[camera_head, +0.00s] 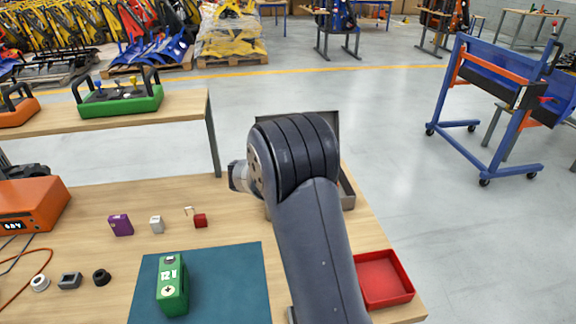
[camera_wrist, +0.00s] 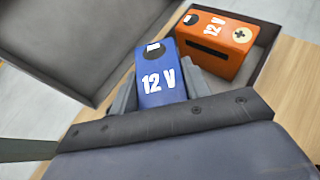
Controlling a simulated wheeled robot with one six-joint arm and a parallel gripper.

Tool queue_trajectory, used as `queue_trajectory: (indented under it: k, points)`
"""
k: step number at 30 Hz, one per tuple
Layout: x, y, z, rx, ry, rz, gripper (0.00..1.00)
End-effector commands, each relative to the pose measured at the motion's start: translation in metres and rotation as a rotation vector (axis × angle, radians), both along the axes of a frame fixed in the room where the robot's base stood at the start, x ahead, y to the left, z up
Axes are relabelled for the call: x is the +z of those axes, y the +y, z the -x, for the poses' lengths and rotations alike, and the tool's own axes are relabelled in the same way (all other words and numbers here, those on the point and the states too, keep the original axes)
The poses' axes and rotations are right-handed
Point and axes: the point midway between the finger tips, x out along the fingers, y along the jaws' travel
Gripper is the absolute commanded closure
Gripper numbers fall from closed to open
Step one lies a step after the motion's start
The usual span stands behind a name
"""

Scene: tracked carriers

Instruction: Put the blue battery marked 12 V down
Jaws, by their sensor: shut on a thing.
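The blue battery (camera_wrist: 160,87) marked 12 V is between the fingers of my gripper (camera_wrist: 166,98) in the wrist view, and my gripper is shut on it. An orange battery (camera_wrist: 215,45), also marked 12 V, sits in a grey case (camera_wrist: 262,62) just right of the blue one. The blue battery is at or over the case; I cannot tell whether it touches the case floor. The case's open lid (camera_wrist: 85,35) is at upper left. In the head view my arm hides the gripper, both batteries and most of the case (camera_head: 347,188).
A red tray (camera_head: 383,279) is at the right. Purple (camera_head: 121,225), white (camera_head: 157,225) and red (camera_head: 200,220) small items lie mid-table. An orange device (camera_head: 32,205) is at the left edge.

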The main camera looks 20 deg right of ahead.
Motion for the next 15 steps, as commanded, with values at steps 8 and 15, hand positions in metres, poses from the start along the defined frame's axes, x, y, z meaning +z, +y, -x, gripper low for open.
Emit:
queue_trajectory:
  k: [8,15]
  points:
    - [-0.028,0.0,-0.001,0.0,-0.003,0.002,1.0]
    - [-0.028,0.0,-0.001,0.0,-0.004,0.002,1.0]
